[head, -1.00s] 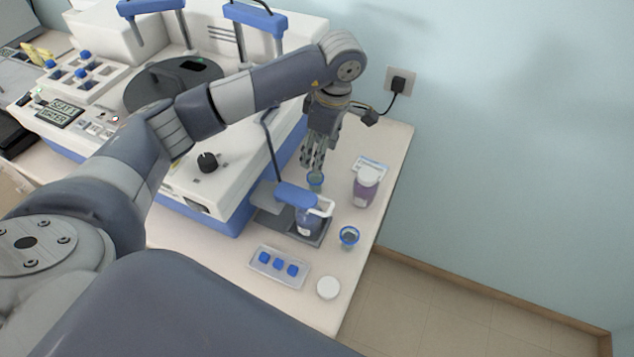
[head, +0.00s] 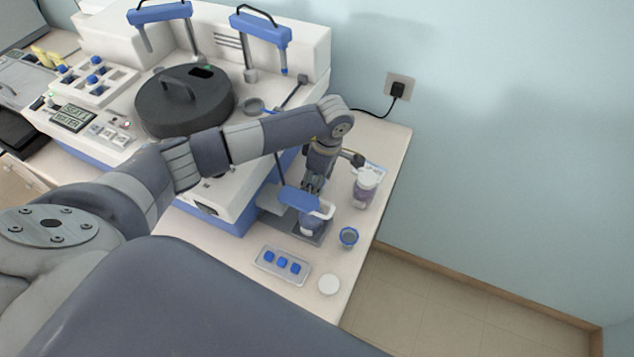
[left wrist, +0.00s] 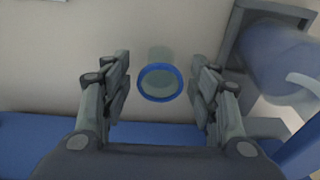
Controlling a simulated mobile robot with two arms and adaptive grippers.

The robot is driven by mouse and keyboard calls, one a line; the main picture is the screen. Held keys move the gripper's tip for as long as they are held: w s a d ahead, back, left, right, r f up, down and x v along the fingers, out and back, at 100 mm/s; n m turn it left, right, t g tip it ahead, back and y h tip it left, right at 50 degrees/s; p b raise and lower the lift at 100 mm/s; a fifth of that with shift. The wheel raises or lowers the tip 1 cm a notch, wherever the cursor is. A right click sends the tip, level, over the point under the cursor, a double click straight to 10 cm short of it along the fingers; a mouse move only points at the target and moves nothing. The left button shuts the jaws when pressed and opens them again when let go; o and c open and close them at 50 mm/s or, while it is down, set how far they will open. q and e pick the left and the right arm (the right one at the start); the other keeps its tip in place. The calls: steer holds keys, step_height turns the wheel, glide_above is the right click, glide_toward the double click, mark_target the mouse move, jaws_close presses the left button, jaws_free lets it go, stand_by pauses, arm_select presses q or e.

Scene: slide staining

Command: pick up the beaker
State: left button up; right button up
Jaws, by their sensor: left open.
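A small blue-rimmed beaker (left wrist: 160,97) stands on the table between the two open fingers of my left gripper (left wrist: 161,80) in the left wrist view. A gap shows on each side of the beaker, and no contact shows. In the head view my left gripper (head: 314,184) points down beside the stand with the blue top, and it hides this beaker. A second blue-rimmed beaker (head: 348,238) stands nearer the front, to the right of the stand. My right gripper is not in view.
The stand (head: 299,200) with a bottle is close to my left gripper. A purple jar (head: 365,188) is right of it. A tray of blue cubes (head: 281,266) and a white lid (head: 329,284) lie in front. The large staining machine (head: 185,100) is at left.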

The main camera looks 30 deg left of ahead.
arm_select(q)
steer(key=c, duration=1.1)
